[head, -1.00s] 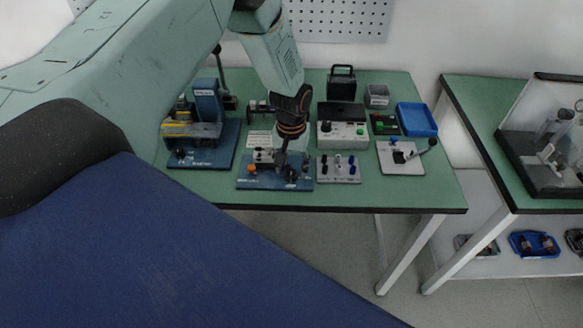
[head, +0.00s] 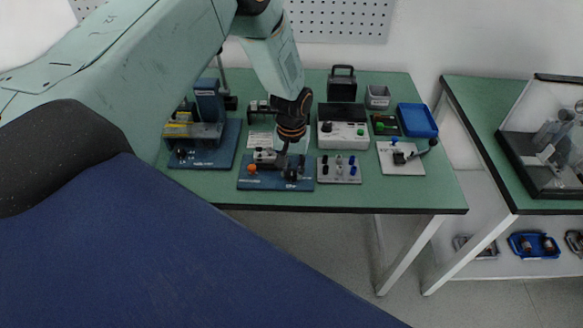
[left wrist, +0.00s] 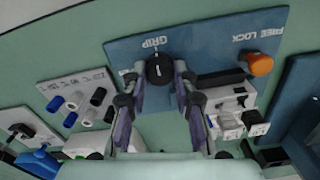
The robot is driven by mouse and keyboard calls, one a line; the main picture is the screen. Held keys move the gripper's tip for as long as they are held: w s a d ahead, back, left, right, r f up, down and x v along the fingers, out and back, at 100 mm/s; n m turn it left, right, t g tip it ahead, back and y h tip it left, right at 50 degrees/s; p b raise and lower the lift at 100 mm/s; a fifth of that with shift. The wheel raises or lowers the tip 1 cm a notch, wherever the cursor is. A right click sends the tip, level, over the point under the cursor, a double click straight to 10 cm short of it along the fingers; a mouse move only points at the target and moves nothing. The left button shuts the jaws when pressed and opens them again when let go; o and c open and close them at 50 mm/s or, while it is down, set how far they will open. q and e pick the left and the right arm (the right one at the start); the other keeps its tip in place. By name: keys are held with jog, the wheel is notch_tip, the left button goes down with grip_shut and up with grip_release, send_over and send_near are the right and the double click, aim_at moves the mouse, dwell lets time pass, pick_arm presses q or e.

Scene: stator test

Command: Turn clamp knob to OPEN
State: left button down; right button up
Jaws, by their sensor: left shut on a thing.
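The black clamp knob (left wrist: 159,69) with a white pointer line stands on the blue plate (left wrist: 205,45), beside the printed word GRIP. It also shows at the right of the blue plate in the head view (head: 291,173). My left gripper (left wrist: 158,80) has its fingers on both sides of this knob and is shut on it. In the head view, my left gripper (head: 286,152) reaches down over the plate and hides part of it. An orange knob (left wrist: 260,63) sits on the same plate by the words FREE LOCK. My right gripper is not in view.
A grey plate with several coloured posts (head: 339,169) stands close right of the blue plate. A white box with a green button (head: 343,135) is behind it. Another blue-based fixture (head: 206,155) stands left. The green table (head: 400,197) is clear along its front edge.

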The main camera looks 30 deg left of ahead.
pick_arm(q)
jog(key=shift+n, duration=0.3)
jog(key=n+p, duration=0.2)
jog(key=n, duration=0.1)
jog(key=shift+r+n+p, duration=0.15)
jog(key=shift+n+p, duration=0.2)
jog(key=shift+n, duration=0.05)
jog(key=n+p, duration=0.2)
jog(key=n, duration=0.2)
jog(key=n+p, duration=0.2)
jog(key=n, duration=0.3)
jog(key=shift+n+p, duration=0.65)
jog(key=shift+n, duration=1.65)
jog(key=c, duration=1.1)
grip_release()
jog(key=shift+o, duration=0.2)
